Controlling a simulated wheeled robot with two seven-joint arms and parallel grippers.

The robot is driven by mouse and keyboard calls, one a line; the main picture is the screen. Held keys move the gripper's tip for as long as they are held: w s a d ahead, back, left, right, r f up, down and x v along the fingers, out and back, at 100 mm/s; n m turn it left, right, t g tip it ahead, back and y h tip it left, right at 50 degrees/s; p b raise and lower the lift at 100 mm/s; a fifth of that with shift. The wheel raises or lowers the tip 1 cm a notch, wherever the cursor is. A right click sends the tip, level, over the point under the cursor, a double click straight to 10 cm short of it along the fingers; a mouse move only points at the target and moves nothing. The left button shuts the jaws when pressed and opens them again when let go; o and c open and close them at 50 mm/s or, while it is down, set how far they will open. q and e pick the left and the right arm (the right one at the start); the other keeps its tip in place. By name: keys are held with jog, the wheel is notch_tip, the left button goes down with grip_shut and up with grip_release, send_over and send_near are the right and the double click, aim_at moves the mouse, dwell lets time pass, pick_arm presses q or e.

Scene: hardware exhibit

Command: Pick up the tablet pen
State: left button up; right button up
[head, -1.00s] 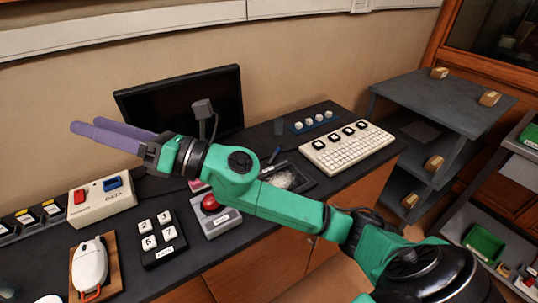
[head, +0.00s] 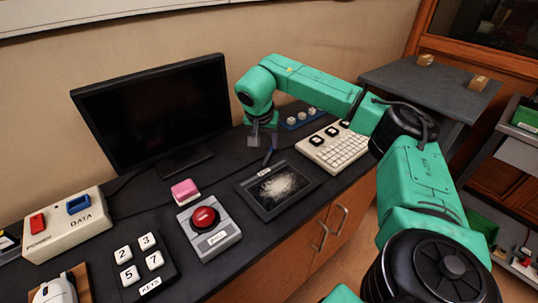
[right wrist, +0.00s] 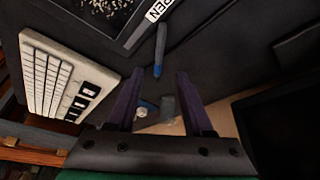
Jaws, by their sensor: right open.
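The tablet pen (head: 269,156) is a thin dark-blue stick on the dark desk, just behind the tablet (head: 247,201). In the right wrist view the pen (right wrist: 160,48) lies ahead of the fingertips, roughly in line with the gap between them. My right gripper (head: 263,142) points down near the pen's far end, its purple fingers partly hidden by distance. In the right wrist view the gripper (right wrist: 159,76) is open, with nothing held between the fingers. I cannot tell its exact height above the desk. My left gripper is not in view.
The monitor (head: 155,105) is at the left. A red button box (head: 221,240) and a pink block (head: 185,189) stand left of the tablet.

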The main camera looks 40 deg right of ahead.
aim_at(269, 154)
jog(key=shift+s+x, duration=0.15)
jog(key=shift+x, duration=1.25)
jog(key=shift+s+x, duration=0.1)
jog(key=shift+x, duration=1.3)
jog(key=shift+a+f+p, duration=0.1)
jog(key=shift+f+p, duration=0.05)
jog(key=shift+p, duration=0.15)
grip_shut()
